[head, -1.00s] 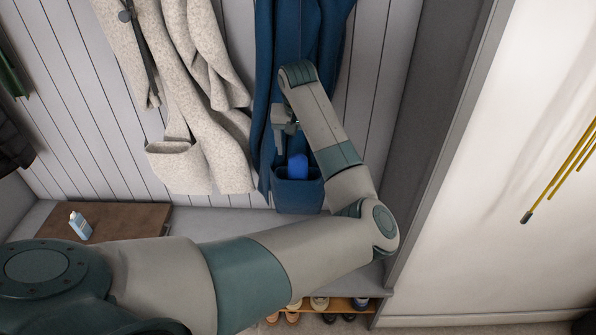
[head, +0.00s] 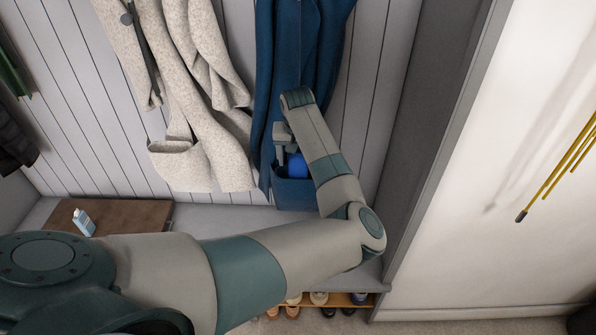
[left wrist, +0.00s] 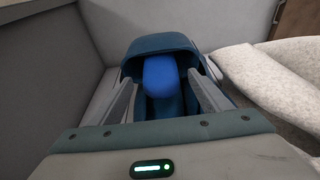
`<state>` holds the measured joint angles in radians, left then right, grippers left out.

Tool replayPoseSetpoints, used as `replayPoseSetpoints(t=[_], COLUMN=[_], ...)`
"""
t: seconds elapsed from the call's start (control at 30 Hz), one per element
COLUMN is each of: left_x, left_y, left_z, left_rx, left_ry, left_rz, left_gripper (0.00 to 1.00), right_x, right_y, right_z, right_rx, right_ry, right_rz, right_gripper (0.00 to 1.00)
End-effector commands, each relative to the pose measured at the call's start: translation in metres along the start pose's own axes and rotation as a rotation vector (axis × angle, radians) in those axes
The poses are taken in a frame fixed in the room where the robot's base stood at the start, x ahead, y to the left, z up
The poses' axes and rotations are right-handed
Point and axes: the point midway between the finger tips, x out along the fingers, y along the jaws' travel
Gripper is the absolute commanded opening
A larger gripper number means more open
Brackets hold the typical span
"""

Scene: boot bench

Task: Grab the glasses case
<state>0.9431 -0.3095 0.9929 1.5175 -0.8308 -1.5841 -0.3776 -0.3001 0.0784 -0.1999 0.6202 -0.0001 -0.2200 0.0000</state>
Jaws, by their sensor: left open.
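The glasses case is a bright blue rounded object (head: 297,166) standing up out of the pocket (head: 294,194) of the dark blue coat. My left gripper (head: 283,158) is at the pocket's mouth, pointing down, with my arm covering part of the coat. In the left wrist view the case (left wrist: 160,76) lies between the two open fingers of my left gripper (left wrist: 160,98), with a gap on each side. The case's lower part is hidden in the pocket. My right gripper is not in view.
A cream coat (head: 200,165) with its own pocket hangs to the left of the blue one. A small bottle (head: 83,222) stands on a brown mat (head: 135,214) on the bench. A grey upright panel (head: 425,140) is close on the right. Shoes (head: 318,298) sit below.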

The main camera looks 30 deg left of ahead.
Motion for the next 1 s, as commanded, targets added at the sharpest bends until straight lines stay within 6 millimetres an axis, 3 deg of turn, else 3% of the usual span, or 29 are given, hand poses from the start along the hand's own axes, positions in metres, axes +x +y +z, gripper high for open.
replayPoseSetpoints(t=[0.1, 0.3, 0.8, 0.87, 1.0], left_x=[0.011, 0.032, 0.034, 0.034, 0.034], left_y=[-0.002, -0.002, -0.001, -0.001, -0.001], left_z=[-0.003, -0.003, -0.003, -0.003, -0.003], left_rx=[0.001, 0.001, 0.0, 0.0, 0.0], left_ry=[-0.005, -0.002, -0.001, -0.001, -0.001], left_rz=[0.0, 0.0, 0.0, 0.0, 0.0], left_gripper=[0.71, 0.71, 0.71, 0.59, 0.25], right_x=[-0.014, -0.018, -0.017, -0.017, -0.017], right_y=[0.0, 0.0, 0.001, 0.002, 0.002], right_z=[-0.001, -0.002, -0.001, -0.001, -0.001], right_rx=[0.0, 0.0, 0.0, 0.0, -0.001], right_ry=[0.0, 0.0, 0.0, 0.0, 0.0], right_rz=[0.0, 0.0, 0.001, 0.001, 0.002], right_gripper=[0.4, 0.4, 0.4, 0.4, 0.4])
